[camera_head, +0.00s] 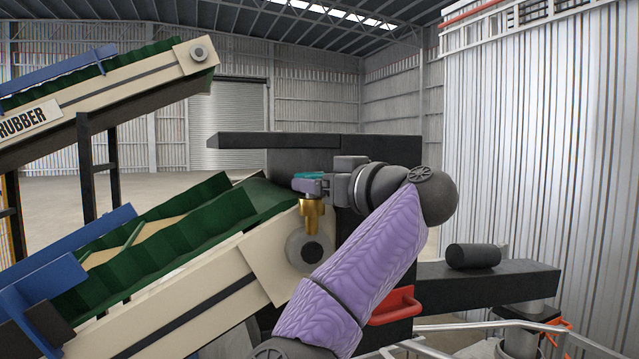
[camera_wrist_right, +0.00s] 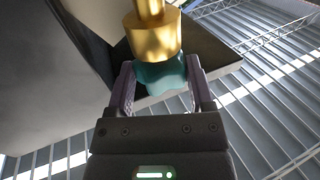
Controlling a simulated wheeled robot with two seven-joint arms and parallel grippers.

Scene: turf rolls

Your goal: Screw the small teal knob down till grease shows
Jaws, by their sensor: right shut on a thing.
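The small teal knob (camera_head: 308,175) sits on top of a brass grease fitting (camera_head: 311,215) at the upper end of the lower conveyor. My right gripper (camera_head: 312,185) is shut on the knob, coming in from the right with its arm in a purple sleeve. In the right wrist view the teal knob (camera_wrist_right: 160,75) lies between the two fingers of the gripper (camera_wrist_right: 162,88), against the brass body (camera_wrist_right: 153,38). No grease can be made out in either view. My left gripper is out of view.
The lower conveyor (camera_head: 170,290) with green side walls slopes up from the left. An upper conveyor (camera_head: 130,85) marked RUBBER runs above it. A dark roll (camera_head: 473,256) lies on a dark beam at right. A red handle (camera_head: 396,308) sits below my arm.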

